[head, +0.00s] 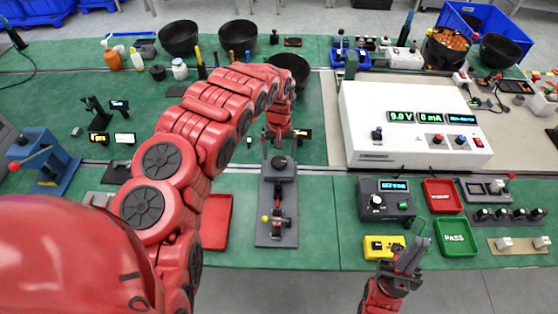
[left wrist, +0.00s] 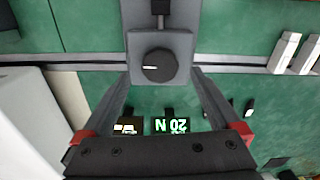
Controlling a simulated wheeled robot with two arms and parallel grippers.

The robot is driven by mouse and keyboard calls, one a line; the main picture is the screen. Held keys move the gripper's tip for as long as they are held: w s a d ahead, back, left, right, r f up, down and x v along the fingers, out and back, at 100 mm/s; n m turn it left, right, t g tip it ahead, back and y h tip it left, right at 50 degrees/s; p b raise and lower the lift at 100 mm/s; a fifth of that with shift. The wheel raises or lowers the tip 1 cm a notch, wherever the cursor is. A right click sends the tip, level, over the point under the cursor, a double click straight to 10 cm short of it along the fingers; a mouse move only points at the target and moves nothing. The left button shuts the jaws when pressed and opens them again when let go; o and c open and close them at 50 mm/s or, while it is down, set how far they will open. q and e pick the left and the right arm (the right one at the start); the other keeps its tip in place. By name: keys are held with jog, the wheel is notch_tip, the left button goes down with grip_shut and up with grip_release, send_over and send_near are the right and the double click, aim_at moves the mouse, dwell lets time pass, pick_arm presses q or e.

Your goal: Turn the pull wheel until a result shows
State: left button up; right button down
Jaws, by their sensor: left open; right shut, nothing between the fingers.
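The pull wheel (head: 278,162) is a black round knob on a grey block at the far end of a grey pull stand (head: 277,237). In the left wrist view the wheel (left wrist: 158,66) shows a white pointer mark toward the left. My left gripper (head: 279,146) is open over this end of the stand, its fingers either side of the block; I cannot tell whether they touch it. A small display (left wrist: 170,125) appears upside down, with green characters like "20 N". My right gripper (head: 408,258) is shut and empty near the front edge.
A red tray (head: 216,222) lies left of the stand. A grey tester (head: 386,199), a red tray (head: 443,196) and a green PASS tray (head: 456,237) are at right. A white power supply (head: 411,150) stands behind them.

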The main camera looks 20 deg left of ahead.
aim_at(279, 161)
pick_arm(q)
jog(key=shift+f+p, duration=0.3)
jog(key=shift+f, duration=1.3)
jog(key=c, duration=1.4)
